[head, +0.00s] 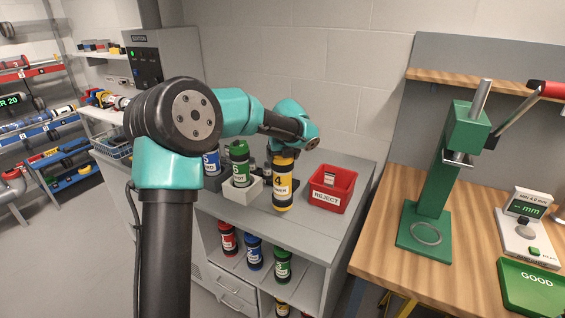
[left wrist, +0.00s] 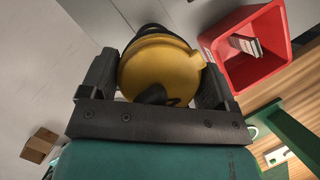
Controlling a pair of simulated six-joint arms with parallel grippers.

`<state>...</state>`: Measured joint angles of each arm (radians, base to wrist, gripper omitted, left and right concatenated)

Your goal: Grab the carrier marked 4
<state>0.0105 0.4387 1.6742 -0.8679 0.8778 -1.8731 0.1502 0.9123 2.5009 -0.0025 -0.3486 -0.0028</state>
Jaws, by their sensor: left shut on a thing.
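The yellow carrier marked 4 (head: 283,186) is upright in the head view, at the front part of the grey cabinet top. My left gripper (head: 270,168) is shut on it from behind and above. In the left wrist view the carrier's round yellow end (left wrist: 160,70) sits between the two dark fingers of the gripper (left wrist: 155,85). I cannot tell for sure whether its base touches the cabinet top. My right gripper is in neither view.
A green carrier (head: 240,165) stands in a white holder (head: 243,190), with a blue carrier (head: 212,163) beside it. A red REJECT bin (head: 331,189) is close on the right. Red, blue and green carriers stand on the shelf below. A green press (head: 440,185) is on the wooden bench.

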